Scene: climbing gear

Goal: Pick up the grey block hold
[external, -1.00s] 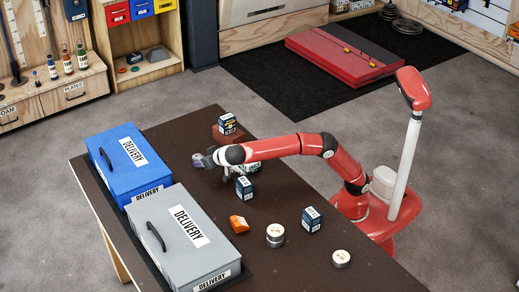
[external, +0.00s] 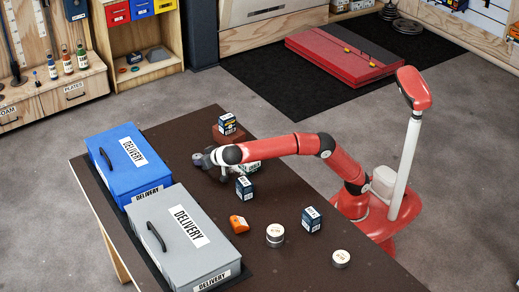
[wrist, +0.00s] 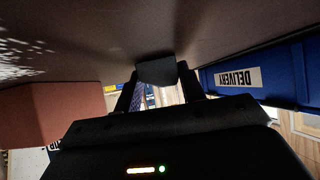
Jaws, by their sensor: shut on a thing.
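My gripper (external: 201,161) is low over the far left part of the dark table in the external view, right of the blue delivery box. In the wrist view my gripper (wrist: 158,88) is shut on a dark grey block, the grey block hold (wrist: 157,70), which sits between the fingertips. In the external view the hold is small and mostly hidden by the gripper. I cannot tell whether it touches the table.
The blue box (external: 112,178) and grey box (external: 163,262) line the table's left side. A reddish block (wrist: 50,113) is near the gripper. A navy carton (external: 244,188), an orange item (external: 239,224) and tins (external: 275,235) stand nearer. The table's middle left is clear.

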